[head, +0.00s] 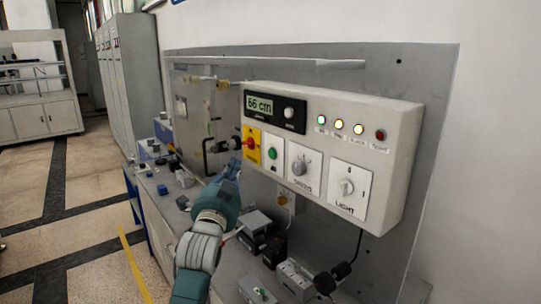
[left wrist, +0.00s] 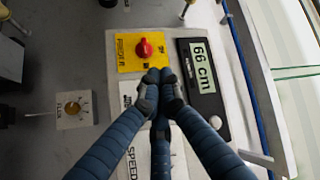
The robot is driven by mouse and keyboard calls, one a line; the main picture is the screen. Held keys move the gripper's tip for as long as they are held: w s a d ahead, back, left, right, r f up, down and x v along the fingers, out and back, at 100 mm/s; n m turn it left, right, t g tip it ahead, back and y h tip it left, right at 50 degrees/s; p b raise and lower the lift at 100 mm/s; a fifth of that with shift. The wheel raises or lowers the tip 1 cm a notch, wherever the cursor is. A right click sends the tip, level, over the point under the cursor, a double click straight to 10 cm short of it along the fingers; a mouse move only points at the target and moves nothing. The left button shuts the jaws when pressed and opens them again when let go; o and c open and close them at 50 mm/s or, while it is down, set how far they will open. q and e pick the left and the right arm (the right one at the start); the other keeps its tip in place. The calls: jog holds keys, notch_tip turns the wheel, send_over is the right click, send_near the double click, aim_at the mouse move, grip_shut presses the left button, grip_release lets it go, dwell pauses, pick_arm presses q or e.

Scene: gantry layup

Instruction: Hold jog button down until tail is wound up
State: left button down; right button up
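A pale control box (head: 400,150) is mounted on a grey wall panel. It carries a white plate with a green button (head: 272,153), whose small label I cannot read. The display (head: 260,105) reads 66 cm, also in the left wrist view (left wrist: 202,65). My left gripper (head: 234,166) is in front of the box's lower left side, left of the green button in the head view. In the left wrist view its fingers (left wrist: 160,84) are closed together with nothing seen between them, and they hide the button's plate. Contact cannot be told. I cannot make out the tail.
A yellow plate with a red switch (left wrist: 144,48) sits beside the fingertips. The speed knob (head: 299,165) and light switch (head: 346,187) are further right. Several small devices crowd the bench below. The tiled floor (head: 85,185) at left is clear.

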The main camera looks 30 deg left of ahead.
aim_at(272, 154)
pick_arm(q)
jog(key=w+d+b, duration=0.2)
jog(key=w+d, duration=0.1)
jog(key=w, duration=0.5)
jog(key=shift+d, duration=0.2)
dwell(0.5)
jog(key=shift+w, duration=0.1)
dwell(0.7)
jog(key=shift+w+d, duration=0.2)
jog(key=shift+w, duration=0.15)
jog(key=shift+w+d, duration=0.15)
jog(key=shift+w, duration=0.2)
dwell(3.3)
dwell(0.5)
jog(key=shift+s+a+p, duration=0.3)
jog(key=shift+s+p, duration=0.3)
jog(key=shift+s, duration=0.15)
